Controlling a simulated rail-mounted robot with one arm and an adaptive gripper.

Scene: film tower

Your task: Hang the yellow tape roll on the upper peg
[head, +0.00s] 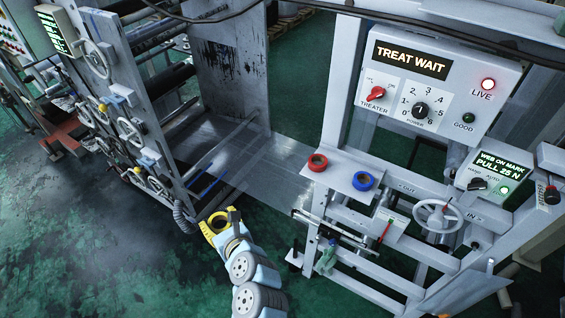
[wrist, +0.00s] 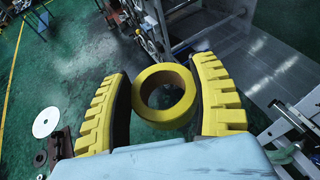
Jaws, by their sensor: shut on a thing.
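The yellow tape roll (wrist: 160,119) is a thick ring with a brown inner core, between the fingers of my gripper (wrist: 162,70) in the wrist view. My gripper is shut on it from both sides, and its open hole faces the camera. In the head view my gripper (head: 221,226) is low and left of centre, held in the air, left of the frame with the small shelf. The roll and the yellow fingers blend together there. I cannot pick out the upper peg for certain in either view.
A red roll (head: 317,163) and a blue roll (head: 363,181) lie on a small grey shelf (head: 340,174). A control box (head: 440,83) reading "TREAT WAIT" is above them. A roller machine (head: 120,100) stands left. Clear web (head: 265,165) spans between. Green floor is open at lower left.

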